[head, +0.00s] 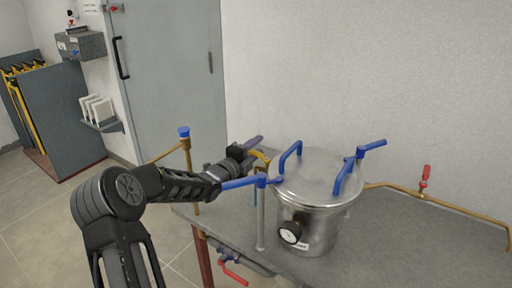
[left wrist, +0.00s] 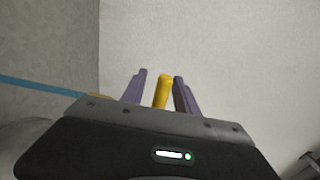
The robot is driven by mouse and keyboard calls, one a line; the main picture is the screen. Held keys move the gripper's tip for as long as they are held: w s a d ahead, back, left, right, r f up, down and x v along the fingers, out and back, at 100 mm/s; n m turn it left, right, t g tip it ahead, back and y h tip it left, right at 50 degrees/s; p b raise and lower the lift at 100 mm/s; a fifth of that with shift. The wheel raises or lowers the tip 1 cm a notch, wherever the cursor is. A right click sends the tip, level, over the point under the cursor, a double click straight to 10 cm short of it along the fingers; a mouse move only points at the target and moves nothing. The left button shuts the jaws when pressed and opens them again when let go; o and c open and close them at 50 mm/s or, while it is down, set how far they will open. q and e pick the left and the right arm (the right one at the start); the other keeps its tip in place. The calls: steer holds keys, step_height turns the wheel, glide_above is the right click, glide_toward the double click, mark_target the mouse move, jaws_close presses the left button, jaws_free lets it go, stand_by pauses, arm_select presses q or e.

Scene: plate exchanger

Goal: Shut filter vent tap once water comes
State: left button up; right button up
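The filter is a round steel pot (head: 315,205) with a flat lid (head: 315,172), standing on the grey bench. A yellow lever (left wrist: 162,92), probably the vent tap's handle, stands between my left gripper's purple fingers in the left wrist view. A yellow piece also shows beside the lid in the head view (head: 262,159). My left gripper (head: 253,142) is at the back left of the pot. Its fingers are apart around the lever, with a visible gap on the lever's left side. The tap body and outlet are hidden; I see no water. My right gripper is not in view.
Blue handles (head: 290,152) stand up around the lid, and a blue lever (head: 240,183) lies close to my left wrist. A gauge (head: 291,232) faces front. A brass pipe with a red tap (head: 424,177) runs along the right. The bench's right side (head: 420,250) is clear.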

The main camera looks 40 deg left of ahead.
arm_select(q)
steer(key=shift+c, duration=0.4)
jaws_close()
stand_by(0.9)
